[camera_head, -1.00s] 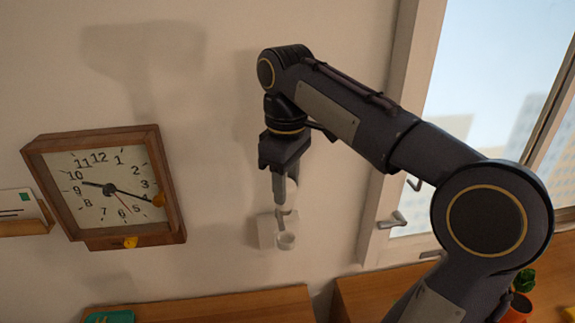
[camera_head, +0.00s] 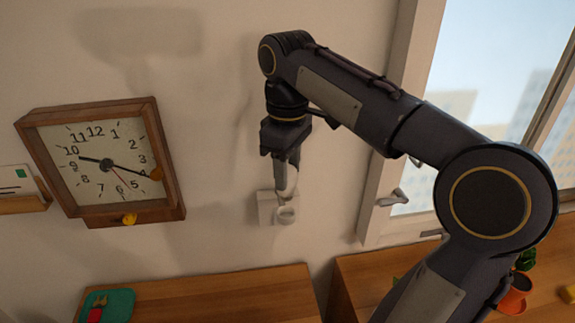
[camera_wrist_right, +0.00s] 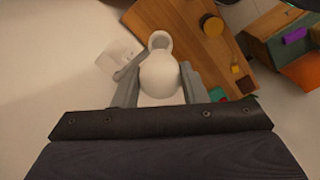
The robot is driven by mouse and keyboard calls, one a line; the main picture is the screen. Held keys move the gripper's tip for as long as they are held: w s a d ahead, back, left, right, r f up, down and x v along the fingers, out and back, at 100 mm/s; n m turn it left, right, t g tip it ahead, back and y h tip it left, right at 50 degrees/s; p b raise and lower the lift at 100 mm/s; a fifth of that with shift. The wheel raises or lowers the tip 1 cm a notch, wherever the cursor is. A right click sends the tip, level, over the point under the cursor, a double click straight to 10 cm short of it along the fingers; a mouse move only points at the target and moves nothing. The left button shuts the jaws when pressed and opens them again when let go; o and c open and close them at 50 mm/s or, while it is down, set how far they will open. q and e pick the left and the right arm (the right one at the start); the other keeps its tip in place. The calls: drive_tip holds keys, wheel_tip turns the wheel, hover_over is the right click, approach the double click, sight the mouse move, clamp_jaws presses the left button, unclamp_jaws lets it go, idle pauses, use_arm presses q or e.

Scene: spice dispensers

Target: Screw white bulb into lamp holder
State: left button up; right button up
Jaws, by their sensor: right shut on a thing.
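The white bulb (camera_wrist_right: 159,75) is between the fingers of my right gripper (camera_wrist_right: 158,84), which is shut on it. In the head view my right gripper (camera_head: 288,178) points down, and part of the bulb (camera_head: 291,184) shows beside a finger. The white lamp holder (camera_head: 285,214) is a cup on a square plate fixed to the wall, just below the gripper. In the right wrist view the holder (camera_wrist_right: 159,40) shows just beyond the bulb, partly hidden by it. I cannot tell whether the bulb touches the holder. My left gripper is not in view.
A wooden clock (camera_head: 104,163) hangs on the wall at left. A wooden surface (camera_head: 215,292) lies below, with a green mat (camera_head: 118,304) on it. A window with a handle (camera_head: 392,198) is at right. The wall around the holder is clear.

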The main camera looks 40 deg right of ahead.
sight(288, 190)
drive_tip(key=shift+f+b, duration=0.7)
drive_tip(key=shift+f, duration=0.65)
drive_tip(key=shift+f+b, duration=0.85)
drive_tip(key=shift+f, duration=0.35)
drive_tip(key=o, duration=0.3)
drive_tip(key=c, duration=0.3)
drive_tip(key=m+p, duration=0.1)
drive_tip(key=m, duration=0.2)
drive_tip(key=shift+r, duration=0.2)
drive_tip(key=shift+c, duration=0.2)
drive_tip(key=m+p, duration=0.1)
drive_tip(key=m, duration=0.3)
drive_tip(key=shift+a+m+p, duration=0.15)
drive_tip(key=shift+m+p, duration=0.2)
drive_tip(key=shift+m, duration=0.05)
drive_tip(key=shift+f+m, duration=0.2)
drive_tip(key=shift+m, duration=0.5)
